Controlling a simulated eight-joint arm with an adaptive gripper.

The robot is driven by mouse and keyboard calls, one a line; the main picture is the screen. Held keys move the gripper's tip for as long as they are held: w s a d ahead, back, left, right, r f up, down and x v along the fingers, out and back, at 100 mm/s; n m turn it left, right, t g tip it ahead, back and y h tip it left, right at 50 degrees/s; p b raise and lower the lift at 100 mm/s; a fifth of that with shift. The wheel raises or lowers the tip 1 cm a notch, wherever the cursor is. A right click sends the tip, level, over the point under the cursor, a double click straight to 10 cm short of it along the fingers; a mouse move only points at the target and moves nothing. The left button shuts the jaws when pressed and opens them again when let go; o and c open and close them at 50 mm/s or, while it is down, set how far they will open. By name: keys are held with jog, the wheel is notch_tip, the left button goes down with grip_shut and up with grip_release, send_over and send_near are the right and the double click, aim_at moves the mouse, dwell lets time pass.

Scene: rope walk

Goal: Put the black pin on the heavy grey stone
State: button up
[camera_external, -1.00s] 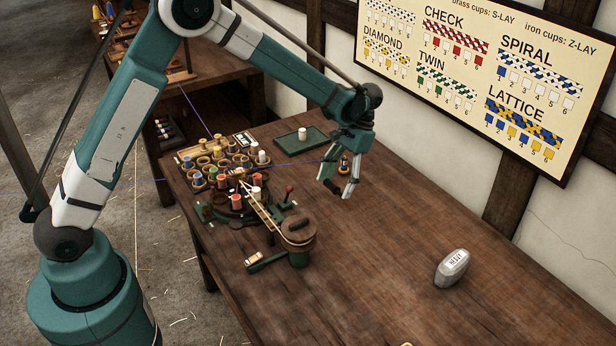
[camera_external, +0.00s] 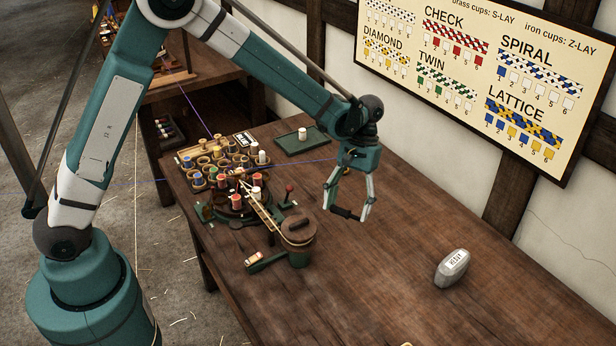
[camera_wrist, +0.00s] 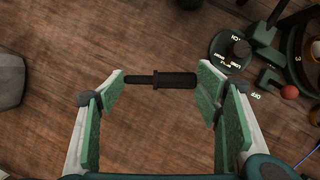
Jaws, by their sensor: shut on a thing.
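The black pin (camera_wrist: 160,80) lies crosswise between the green pads of my gripper (camera_wrist: 160,84) in the wrist view, which is shut on it. In the external view the black pin (camera_external: 346,213) hangs between the fingertips of my gripper (camera_external: 347,214), above the table to the right of the rope machine. The heavy grey stone (camera_external: 452,268) sits on the table to the right and nearer, apart from my gripper, with lettering on its top. Its top is bare. Part of a grey object at the left edge of the wrist view (camera_wrist: 10,75) looks like the stone.
The braiding machine (camera_external: 240,200) with coloured bobbins and a lidded green pot (camera_external: 298,240) stand left of my gripper. A green tray (camera_external: 302,140) with a white bobbin is at the back. The table (camera_external: 380,260) between my gripper and the stone is clear.

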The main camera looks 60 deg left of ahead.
jog(key=s+d+r+n+t, duration=0.1)
jog(key=s+d+n+t, duration=0.1)
jog(key=s+d+n, duration=0.4)
jog(key=s+d+r+n+t+h+p, duration=0.1)
jog(key=s+d+n, duration=0.6)
jog(key=s+d, duration=0.7)
jog(key=d+r, duration=0.1)
jog(key=d, duration=0.2)
jog(key=shift+s+d+r+t, duration=0.15)
jog(key=shift+r+t, duration=0.05)
jog(key=shift+t, duration=0.2)
jog(key=shift+f+b, duration=0.45)
jog(key=shift+f, duration=2.45)
jog(key=shift+f, duration=0.1)
jog(key=shift+f+b, duration=0.3)
jog(key=shift+f, duration=1.7)
jog(key=shift+f, duration=0.15)
